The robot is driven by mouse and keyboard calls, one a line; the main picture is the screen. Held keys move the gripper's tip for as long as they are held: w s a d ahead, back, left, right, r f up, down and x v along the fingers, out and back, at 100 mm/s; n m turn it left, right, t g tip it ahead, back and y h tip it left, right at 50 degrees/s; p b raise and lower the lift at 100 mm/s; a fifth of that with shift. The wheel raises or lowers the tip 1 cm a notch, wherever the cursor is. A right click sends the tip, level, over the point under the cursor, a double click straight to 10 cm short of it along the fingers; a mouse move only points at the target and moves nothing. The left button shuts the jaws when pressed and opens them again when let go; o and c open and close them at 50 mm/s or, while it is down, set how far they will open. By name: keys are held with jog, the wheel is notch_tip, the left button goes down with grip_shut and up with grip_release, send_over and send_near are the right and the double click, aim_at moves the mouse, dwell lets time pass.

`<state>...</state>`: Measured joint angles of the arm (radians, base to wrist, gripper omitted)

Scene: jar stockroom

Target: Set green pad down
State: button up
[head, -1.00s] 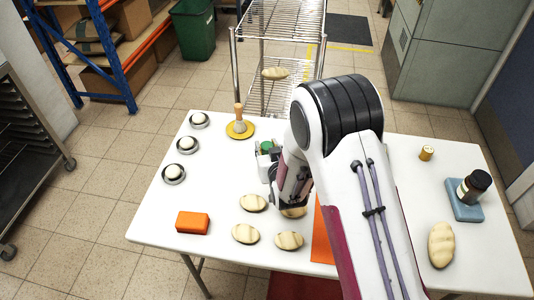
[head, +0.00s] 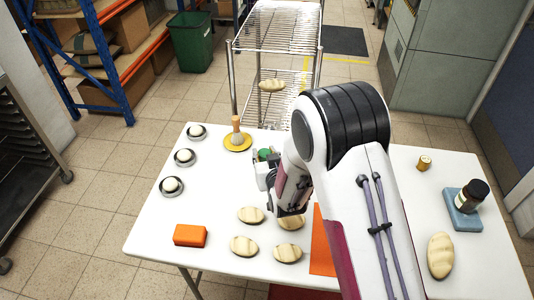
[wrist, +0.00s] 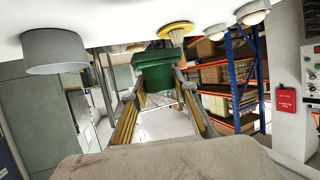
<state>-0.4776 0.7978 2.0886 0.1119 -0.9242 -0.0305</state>
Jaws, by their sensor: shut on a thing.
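The green pad (wrist: 153,68) is held between the two fingertips of my gripper (wrist: 155,92) in the wrist view, which shows the scene upside down. I cannot tell whether the pad touches the table.
A yellow dish with a brush (head: 237,142) stands behind my gripper. Several oval loaves (head: 250,215) lie in front, beside an orange mat (head: 320,255). A dark jar (head: 472,195) on a blue pad is right.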

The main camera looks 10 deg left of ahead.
jog(key=shift+w+d+f, duration=0.1)
jog(key=shift+d, duration=0.15)
jog(key=shift+w+d+f, duration=0.4)
jog(key=shift+w+d, duration=0.3)
jog(key=shift+d, duration=0.05)
jog(key=w+r, duration=0.1)
jog(key=w, duration=1.3)
jog(key=shift+w+r, duration=0.15)
jog(key=shift+w, duration=0.05)
jog(key=shift+f, duration=3.15)
jog(key=shift+f, duration=1.85)
